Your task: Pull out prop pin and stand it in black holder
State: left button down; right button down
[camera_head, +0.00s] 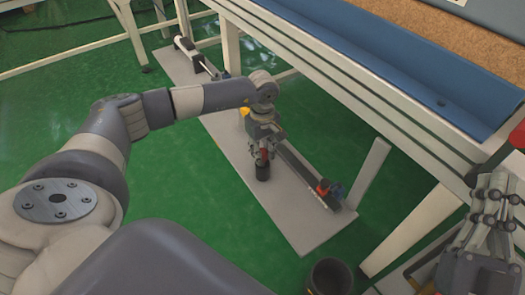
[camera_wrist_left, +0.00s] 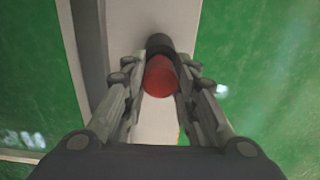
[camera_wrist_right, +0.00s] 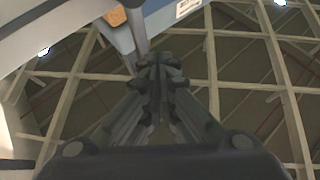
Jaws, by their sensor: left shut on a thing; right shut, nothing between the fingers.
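The prop pin shows as a red head (camera_wrist_left: 159,76) between the fingers in the left wrist view; in the head view its red part (camera_head: 264,154) shows below my left gripper. My left gripper (camera_head: 262,150) points down and is shut on it. The black holder (camera_head: 262,172) stands on the grey board directly under the pin; its dark rim (camera_wrist_left: 160,43) shows just beyond the red head. The pin's lower end is hidden, so I cannot tell how deep it sits in the holder. My right gripper (camera_head: 490,200) is shut and empty, pointing up at the right; its fingertips (camera_wrist_right: 158,65) meet.
The long grey board (camera_head: 305,225) lies on the green floor, with a dark rail (camera_head: 300,170) and an orange-blue part (camera_head: 328,188) on it. A white-legged table with a blue tray (camera_head: 400,70) stands at the right. A dark bucket (camera_head: 330,275) is at the bottom.

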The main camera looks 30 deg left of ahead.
pick_arm(q)
jog(key=shift+f, duration=0.35)
pick_arm(e)
jog(key=shift+s+r+t, duration=0.6)
jog(key=shift+s+r, duration=0.05)
jog(key=shift+r, duration=0.3)
pick_arm(q)
jog(key=c, duration=1.2)
grip_release()
pick_arm(e)
jog(key=shift+r, duration=0.1)
jog(key=shift+y, duration=0.4)
pick_arm(q)
notch_tip(320, 180, up, 12)
pick_arm(e)
jog(key=shift+h, duration=0.3)
